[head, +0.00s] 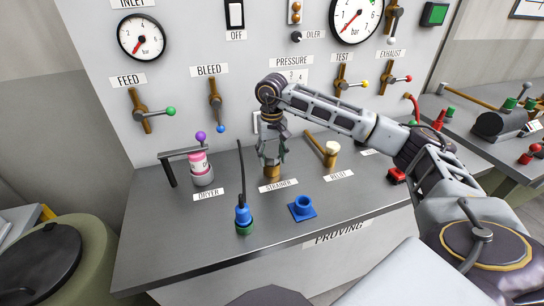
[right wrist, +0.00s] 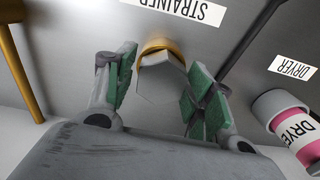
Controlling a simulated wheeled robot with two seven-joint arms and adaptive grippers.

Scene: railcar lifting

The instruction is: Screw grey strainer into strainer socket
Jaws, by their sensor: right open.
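The brass strainer socket (head: 271,173) stands on the grey bench behind the STRAINER label. The grey strainer (right wrist: 161,82) shows in the right wrist view as a pale, angular body against the brass socket rim (right wrist: 160,45). It appears to be at the socket mouth, but I cannot tell how deep it sits. My right gripper (head: 271,152) points down over the socket. Its green-padded fingers (right wrist: 163,90) are open on either side of the strainer, with visible gaps. In the head view the gripper hides the strainer. My left gripper is not in view.
Left of the socket stand a pink-banded dryer (head: 200,168) and a black lever bracket (head: 182,155). A blue fitting with a dark hose (head: 243,215) and a blue square-based cup (head: 302,207) stand in front. A brass relief valve (head: 330,152) is to the right.

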